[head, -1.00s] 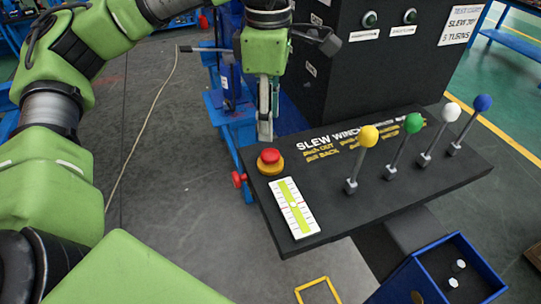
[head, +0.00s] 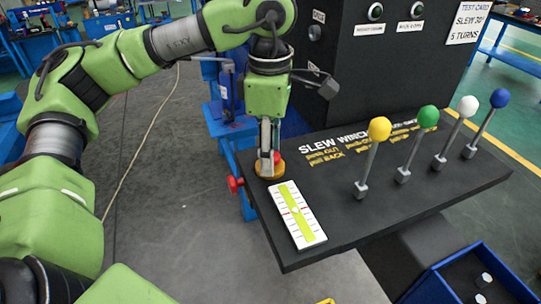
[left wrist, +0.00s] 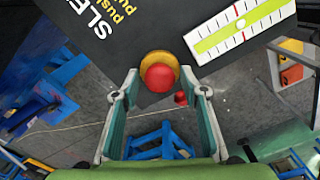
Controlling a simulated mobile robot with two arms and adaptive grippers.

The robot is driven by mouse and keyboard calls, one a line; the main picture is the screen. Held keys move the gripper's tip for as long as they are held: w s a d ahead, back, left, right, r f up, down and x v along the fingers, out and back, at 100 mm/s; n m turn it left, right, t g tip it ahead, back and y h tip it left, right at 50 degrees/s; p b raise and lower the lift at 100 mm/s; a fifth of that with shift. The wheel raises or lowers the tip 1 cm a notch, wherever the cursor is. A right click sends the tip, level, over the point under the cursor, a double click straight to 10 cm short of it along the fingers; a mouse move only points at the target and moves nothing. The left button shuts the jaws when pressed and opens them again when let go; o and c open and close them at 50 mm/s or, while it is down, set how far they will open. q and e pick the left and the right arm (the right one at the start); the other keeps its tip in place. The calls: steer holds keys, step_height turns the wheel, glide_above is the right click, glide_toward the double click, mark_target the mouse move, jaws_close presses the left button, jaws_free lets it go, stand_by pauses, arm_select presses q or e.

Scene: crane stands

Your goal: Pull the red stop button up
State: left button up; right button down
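The red stop button (left wrist: 159,77) sits on its round yellow base (left wrist: 150,59) at the panel's near left corner. In the head view only part of the red button (head: 277,157) shows, because my left gripper (head: 267,165) stands in front of it and points down. In the left wrist view my left gripper (left wrist: 158,94) is open, its two fingers well apart. The button shows between and just beyond the fingertips, and I see no finger touching it. My right gripper is in neither view.
The dark panel (head: 350,215) carries levers with yellow (head: 379,129), green (head: 428,117), white (head: 467,106) and blue (head: 500,98) knobs. A white-and-green scale plate (head: 297,213) lies near the button. A red knob (head: 235,184) sticks out from the panel's left side.

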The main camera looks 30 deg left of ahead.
arm_select(q)
steer(key=c, duration=0.7)
steer(key=shift+r, duration=0.1)
steer(key=shift+r+p, duration=0.35)
steer(key=shift+r, duration=0.2)
steer(key=o, duration=1)
steer(key=shift+c, duration=0.2)
steer(key=shift+r+p, duration=2.2)
steer(key=shift+r, duration=1.35)
